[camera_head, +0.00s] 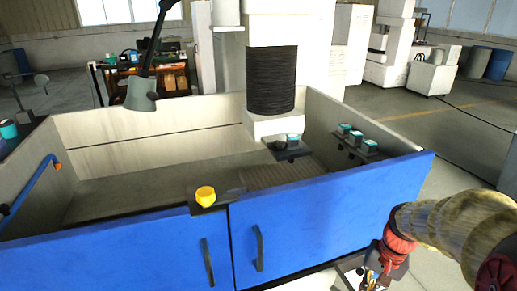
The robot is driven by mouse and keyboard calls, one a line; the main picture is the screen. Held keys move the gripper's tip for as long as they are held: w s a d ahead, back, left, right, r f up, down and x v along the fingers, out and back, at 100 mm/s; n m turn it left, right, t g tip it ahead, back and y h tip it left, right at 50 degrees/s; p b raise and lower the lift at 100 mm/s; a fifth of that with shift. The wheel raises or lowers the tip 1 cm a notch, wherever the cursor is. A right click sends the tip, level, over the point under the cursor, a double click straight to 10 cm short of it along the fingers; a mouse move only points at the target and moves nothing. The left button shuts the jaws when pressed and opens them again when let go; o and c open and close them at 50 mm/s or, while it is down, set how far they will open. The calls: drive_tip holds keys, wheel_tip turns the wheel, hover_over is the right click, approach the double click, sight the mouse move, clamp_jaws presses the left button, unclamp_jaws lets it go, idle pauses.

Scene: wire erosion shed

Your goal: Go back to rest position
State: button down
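My arm reaches in from the right edge, with a tan sleeve and red joints. Its red wrist hangs at the lower right, outside the front right corner of the blue-fronted tank (330,215). My gripper (371,280) seems to be the small dark and orange part below the wrist, at the bottom edge. It is small and partly cut off, so its opening and anything held cannot be made out. It appears apart from the tank front.
A yellow knob-like piece (205,196) sits on a dark plate on the tank's front rim. Teal-topped parts (357,138) sit on the right-hand ledge. A grey lamp (141,95) hangs over the tank's left side. Open floor (455,135) lies to the right.

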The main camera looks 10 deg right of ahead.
drive_tip(key=s+a+r+n+t+h, duration=0.1)
drive_tip(key=s+a+r+n+t, duration=0.1)
drive_tip(key=a+r, duration=0.5)
drive_tip(key=s+a+r+n+t, duration=0.2)
drive_tip(key=a+r+n+t, duration=0.1)
drive_tip(key=a+r+n, duration=0.3)
drive_tip(key=a+r, duration=0.2)
drive_tip(key=a, duration=0.2)
drive_tip(key=shift+s+a+r+t+h, duration=0.25)
drive_tip(key=shift+t+h, duration=0.15)
drive_tip(key=shift+a, duration=0.1)
